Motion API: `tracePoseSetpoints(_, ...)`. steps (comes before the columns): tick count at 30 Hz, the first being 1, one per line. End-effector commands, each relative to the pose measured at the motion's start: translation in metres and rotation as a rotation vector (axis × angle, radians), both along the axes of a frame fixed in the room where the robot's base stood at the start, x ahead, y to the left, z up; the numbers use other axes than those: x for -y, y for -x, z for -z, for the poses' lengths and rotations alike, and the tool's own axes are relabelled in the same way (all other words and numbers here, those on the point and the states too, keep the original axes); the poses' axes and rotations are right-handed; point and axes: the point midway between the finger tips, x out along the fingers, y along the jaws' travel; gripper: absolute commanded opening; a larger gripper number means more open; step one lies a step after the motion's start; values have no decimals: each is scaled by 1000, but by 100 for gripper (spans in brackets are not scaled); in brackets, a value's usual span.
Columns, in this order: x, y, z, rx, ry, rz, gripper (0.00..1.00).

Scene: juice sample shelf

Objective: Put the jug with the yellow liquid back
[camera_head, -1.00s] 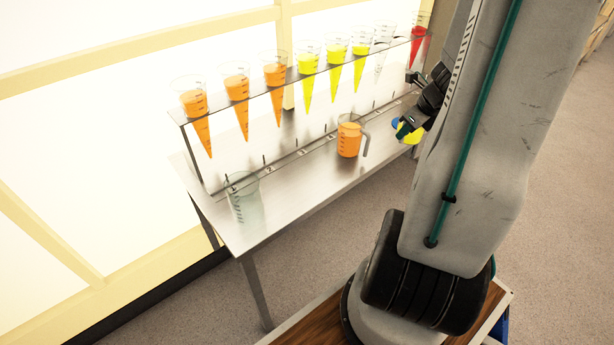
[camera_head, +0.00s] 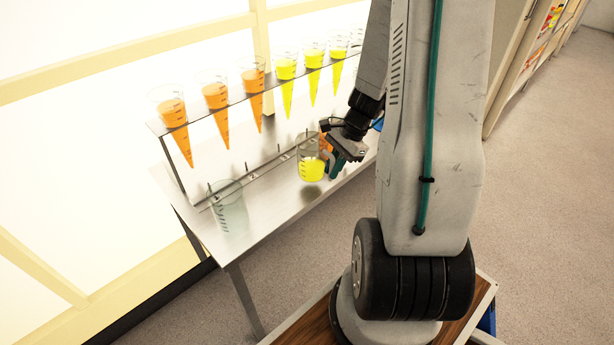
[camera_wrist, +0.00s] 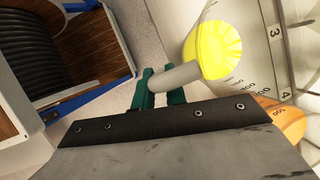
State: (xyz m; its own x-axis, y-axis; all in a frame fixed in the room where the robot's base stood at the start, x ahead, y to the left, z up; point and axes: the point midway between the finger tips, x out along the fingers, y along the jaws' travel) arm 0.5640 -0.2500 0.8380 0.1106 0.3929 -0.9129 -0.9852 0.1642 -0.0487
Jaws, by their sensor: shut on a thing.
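The jug with the yellow liquid (camera_head: 311,170) is a clear measuring jug with yellow in its lower part. It hangs above the metal table, with a shadow on the table below it. My gripper (camera_head: 338,163) is shut on its handle, on the jug's right side in the head view. In the wrist view the green fingers (camera_wrist: 163,90) close around the pale handle, and the yellow liquid (camera_wrist: 213,50) shows beside it. The jug with orange liquid (camera_head: 325,143) stands just behind, partly hidden by my gripper; its orange also shows in the wrist view (camera_wrist: 286,122).
An empty clear jug (camera_head: 230,208) stands at the table's near left end. A raised rack (camera_head: 206,128) along the back holds several cones of orange and yellow liquid. The metal table (camera_head: 262,215) is bare between the empty jug and the held jug.

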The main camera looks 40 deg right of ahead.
Motion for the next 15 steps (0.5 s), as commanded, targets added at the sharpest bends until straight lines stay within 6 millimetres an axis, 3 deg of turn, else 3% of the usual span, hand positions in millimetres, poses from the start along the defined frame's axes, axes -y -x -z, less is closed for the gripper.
tracePoseSetpoints(6, -31, -36, 4, 1, 0, -3, 0)
tracePoseSetpoints(15, -45, -52, 9, -1, 0, 2, 0)
